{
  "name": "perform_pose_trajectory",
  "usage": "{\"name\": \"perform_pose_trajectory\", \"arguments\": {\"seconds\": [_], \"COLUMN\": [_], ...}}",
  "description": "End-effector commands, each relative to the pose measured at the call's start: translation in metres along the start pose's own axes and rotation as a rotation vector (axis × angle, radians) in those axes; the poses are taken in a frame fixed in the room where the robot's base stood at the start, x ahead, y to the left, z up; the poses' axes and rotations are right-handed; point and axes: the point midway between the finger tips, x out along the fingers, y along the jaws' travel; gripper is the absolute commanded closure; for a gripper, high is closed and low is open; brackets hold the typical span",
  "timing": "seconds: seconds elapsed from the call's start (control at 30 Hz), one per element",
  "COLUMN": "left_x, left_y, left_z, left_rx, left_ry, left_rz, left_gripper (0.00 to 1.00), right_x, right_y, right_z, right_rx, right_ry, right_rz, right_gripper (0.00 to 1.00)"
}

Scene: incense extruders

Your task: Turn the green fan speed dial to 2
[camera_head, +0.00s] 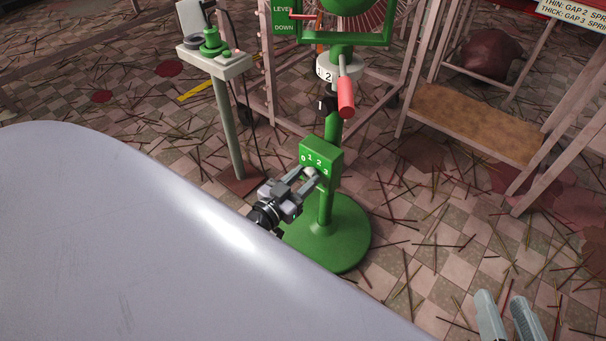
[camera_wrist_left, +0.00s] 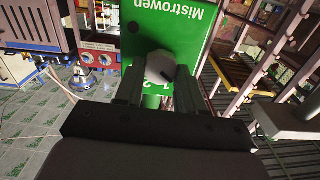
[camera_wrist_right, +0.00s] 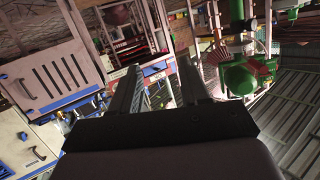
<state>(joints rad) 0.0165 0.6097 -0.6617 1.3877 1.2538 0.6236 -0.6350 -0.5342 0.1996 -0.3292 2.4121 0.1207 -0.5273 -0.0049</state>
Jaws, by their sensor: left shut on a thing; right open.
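The green fan's control box (camera_head: 331,153), marked 0, 1, 2, 3, sits on the fan's green post above a round green base (camera_head: 335,240). My left gripper (camera_head: 312,175) is at the front of this box, its fingers closed on the pale round speed dial. In the left wrist view the grey-white dial (camera_wrist_left: 160,68) sits between the fingers (camera_wrist_left: 160,80) against the green panel (camera_wrist_left: 205,22). A dark pointer mark shows on the dial; which number it points to I cannot tell. My right gripper (camera_head: 509,315) is open and empty at the lower right.
A red handle (camera_head: 346,98) and a white numbered ring (camera_head: 338,68) are above the box on the post. A small stand (camera_head: 214,62) is at the upper left. A pale rounded surface (camera_head: 130,240) fills the lower left. Sticks litter the tiled floor.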

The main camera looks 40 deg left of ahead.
Motion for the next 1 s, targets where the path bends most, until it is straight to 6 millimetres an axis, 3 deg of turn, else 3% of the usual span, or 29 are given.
{"name": "perform_pose_trajectory", "arguments": {"seconds": [0.5, 1.0], "left_x": [-0.001, -0.001], "left_y": [0.003, 0.004], "left_z": [-0.002, 0.002], "left_rx": [0.471, 0.935], "left_ry": [-0.005, -0.003], "left_rz": [0.0, 0.001], "left_gripper": [0.92, 0.92], "right_x": [0.016, 0.004], "right_y": [-0.025, -0.011], "right_z": [-0.01, -0.01], "right_rx": [0.216, 0.133], "right_ry": [-0.125, -0.158], "right_rz": [-0.099, -0.024], "right_gripper": [0.54, 0.54]}}
